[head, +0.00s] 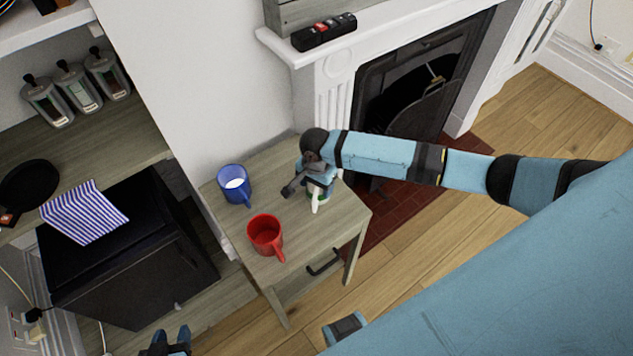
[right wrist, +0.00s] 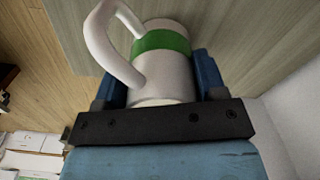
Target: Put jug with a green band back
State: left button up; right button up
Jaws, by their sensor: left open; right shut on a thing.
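The jug with a green band (right wrist: 163,75) is white with a white handle. In the right wrist view it sits between the two blue fingers of my right gripper (right wrist: 160,80), which is shut on it. In the head view the jug (head: 316,201) is mostly hidden under my right gripper (head: 318,183), over the right part of the small wooden table (head: 290,293). I cannot tell whether its base touches the tabletop. My left gripper (head: 166,344) is open and empty at the bottom edge of the head view, partly cut off.
A blue jug (head: 234,187) with white inside and a red jug (head: 266,236) stand on the same table, left of my right gripper. A fireplace (head: 415,85) lies behind.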

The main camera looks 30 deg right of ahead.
jog(key=shift+f, duration=0.15)
jog(key=o, duration=1.2)
jog(key=shift+f, duration=0.1)
jog(key=shift+o, duration=0.2)
notch_tip(320, 180, up, 14)
jog(key=shift+p, duration=0.4)
